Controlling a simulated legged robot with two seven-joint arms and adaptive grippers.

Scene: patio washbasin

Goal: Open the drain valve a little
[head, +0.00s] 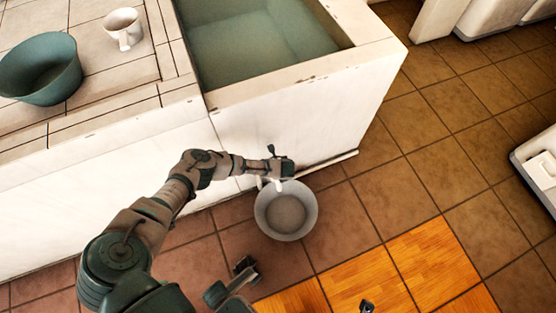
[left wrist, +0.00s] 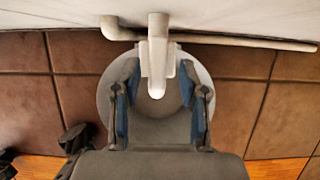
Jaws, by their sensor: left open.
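The white drain valve (left wrist: 158,58) sticks out from the base of the basin wall. In the left wrist view it lies between the two fingers of my left gripper (left wrist: 159,86), which is open, with a gap on each side. In the head view my left gripper (head: 281,166) is at the wall's foot and hides most of the valve; a white bit of it (head: 277,184) shows below the fingers.
A light grey bucket (head: 287,226) stands on the tiled floor under the valve. A white pipe (left wrist: 240,41) runs along the wall. The basin (head: 290,92) above holds greenish water. A green bowl (head: 38,96) and white mug (head: 123,27) stand on the counter.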

